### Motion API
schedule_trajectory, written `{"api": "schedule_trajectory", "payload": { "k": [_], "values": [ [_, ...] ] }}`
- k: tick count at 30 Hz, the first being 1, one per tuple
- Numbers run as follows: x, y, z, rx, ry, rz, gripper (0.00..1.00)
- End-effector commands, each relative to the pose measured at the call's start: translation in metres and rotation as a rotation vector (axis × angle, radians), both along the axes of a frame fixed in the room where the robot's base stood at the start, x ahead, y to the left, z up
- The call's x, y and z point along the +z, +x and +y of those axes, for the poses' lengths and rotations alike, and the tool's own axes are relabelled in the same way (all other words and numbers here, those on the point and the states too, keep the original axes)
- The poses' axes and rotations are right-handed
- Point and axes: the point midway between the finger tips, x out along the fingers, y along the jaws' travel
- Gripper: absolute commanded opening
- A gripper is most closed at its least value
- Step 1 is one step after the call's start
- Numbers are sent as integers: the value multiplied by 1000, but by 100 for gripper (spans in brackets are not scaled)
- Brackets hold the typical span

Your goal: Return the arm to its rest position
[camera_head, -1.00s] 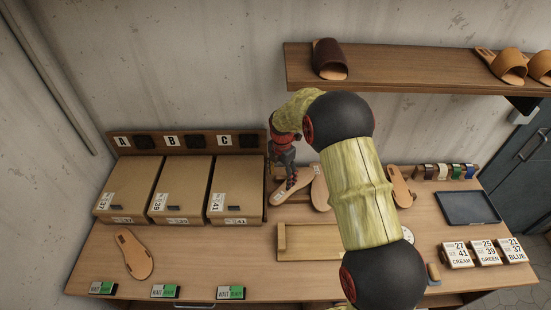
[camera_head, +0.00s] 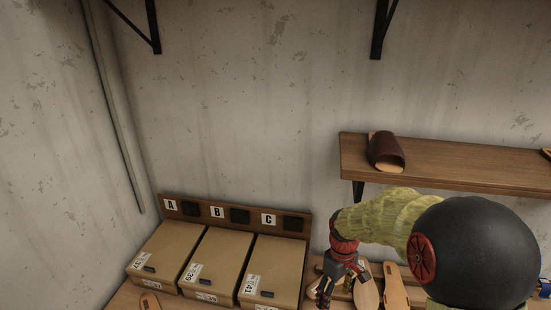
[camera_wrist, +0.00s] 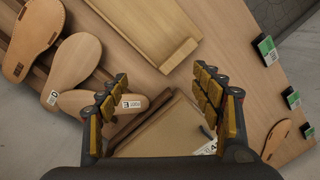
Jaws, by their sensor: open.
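My gripper (camera_head: 338,292) is in the head view at the lower middle, just right of the box under letter C. Its fingers point down and stand apart. In the wrist view my gripper (camera_wrist: 163,85) is open with nothing between its fingertips. A tan sole marked E (camera_wrist: 95,103) shows below and beside the left finger, apparently on the bench. My arm runs from the gripper to the right, below the wall shelf, and fills the lower right of the head view.
Three cardboard boxes (camera_head: 212,265) stand under a board (camera_head: 235,217) lettered A, B, C. More soles (camera_wrist: 76,62) and a wooden tray or board (camera_wrist: 140,25) lie on the bench. The wall above the boxes is clear.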

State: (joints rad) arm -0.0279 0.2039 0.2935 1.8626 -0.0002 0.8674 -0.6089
Motion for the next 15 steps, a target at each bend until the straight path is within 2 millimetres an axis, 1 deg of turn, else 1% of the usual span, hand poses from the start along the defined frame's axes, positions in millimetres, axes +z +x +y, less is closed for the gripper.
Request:
{"api": "schedule_trajectory", "payload": {
  "k": [1, 6, 11, 15],
  "values": [
    [7, -15, -1, -79, -5, -21, 66],
    [34, -62, -4, -319, -12, -80, 66],
    [50, -105, -6, -487, -1, -147, 66],
    [55, -142, -8, -586, 19, -212, 66]
  ]
}}
